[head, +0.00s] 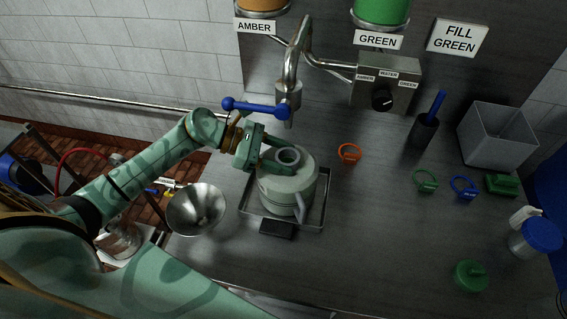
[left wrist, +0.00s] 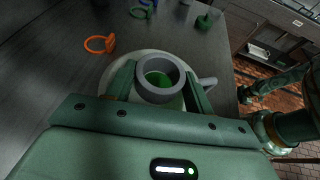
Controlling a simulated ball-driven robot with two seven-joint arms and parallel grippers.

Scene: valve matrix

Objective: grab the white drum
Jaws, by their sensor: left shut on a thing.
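The white drum (head: 284,192), pale grey-white with a round neck and a side handle, stands upright in a shallow metal tray (head: 253,213) under the spout. My left gripper (head: 284,156) reaches in from the left and is shut on the drum's neck, one finger on each side. In the left wrist view the fingers (left wrist: 160,86) flank the grey neck ring of the drum (left wrist: 144,94). The neck is open and green shows inside it.
A blue-handled spout (head: 256,107) hangs just above the drum. An orange ring tag (head: 349,153) lies to the right.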

